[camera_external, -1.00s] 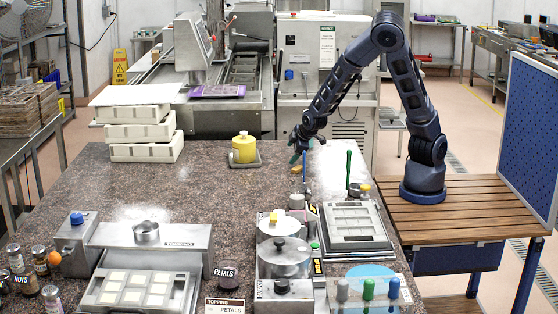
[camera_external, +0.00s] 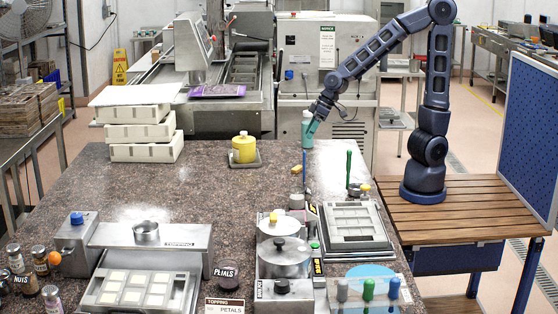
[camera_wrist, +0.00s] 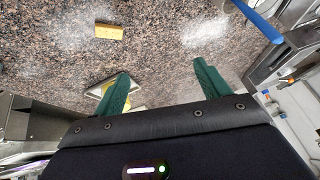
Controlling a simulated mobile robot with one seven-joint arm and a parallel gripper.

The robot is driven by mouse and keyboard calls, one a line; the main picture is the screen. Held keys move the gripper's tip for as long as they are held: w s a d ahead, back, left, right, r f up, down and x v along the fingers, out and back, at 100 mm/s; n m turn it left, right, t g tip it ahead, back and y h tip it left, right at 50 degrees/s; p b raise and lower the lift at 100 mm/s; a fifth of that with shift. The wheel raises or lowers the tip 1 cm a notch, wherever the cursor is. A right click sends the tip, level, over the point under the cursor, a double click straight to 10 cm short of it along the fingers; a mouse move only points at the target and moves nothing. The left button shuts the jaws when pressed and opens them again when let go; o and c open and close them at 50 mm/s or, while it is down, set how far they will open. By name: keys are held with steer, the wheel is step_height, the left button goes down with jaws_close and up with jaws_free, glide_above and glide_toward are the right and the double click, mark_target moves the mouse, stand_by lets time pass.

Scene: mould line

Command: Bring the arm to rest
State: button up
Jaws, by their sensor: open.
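My gripper (camera_external: 308,135) hangs above the far right part of the granite table in the external view, at the end of my raised, bent arm. In the wrist view its two green fingers (camera_wrist: 160,80) stand wide apart, with nothing between them. Below them lies the speckled granite table top (camera_wrist: 165,45). A small yellow block (camera_wrist: 110,31) lies on it beyond the fingers. A yellow pot on a grey tray (camera_external: 244,150) shows in the external view, and part of it is hidden behind the left finger in the wrist view.
White mould stacks (camera_external: 145,132) stand at the far left of the table. A blue-handled tool (camera_external: 306,165) and a green-handled tool (camera_external: 349,168) stand upright near the tray mould (camera_external: 356,222). Metal pots (camera_external: 285,257) stand in front. The table's middle is clear.

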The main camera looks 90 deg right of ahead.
steer(key=s+a+r, duration=0.1)
steer(key=s+r, duration=0.3)
steer(key=s, duration=0.3)
steer(key=s+a+r+h, duration=0.1)
steer(key=s+r, duration=0.3)
steer(key=s, duration=0.4)
steer(key=s+a+r+g+h, duration=0.1)
steer(key=s+a+r, duration=0.1)
steer(key=s+r, duration=0.2)
steer(key=s, duration=0.3)
steer(key=shift+s+n, duration=0.2)
steer(key=shift+n, duration=0.1)
steer(key=shift+a, duration=0.1)
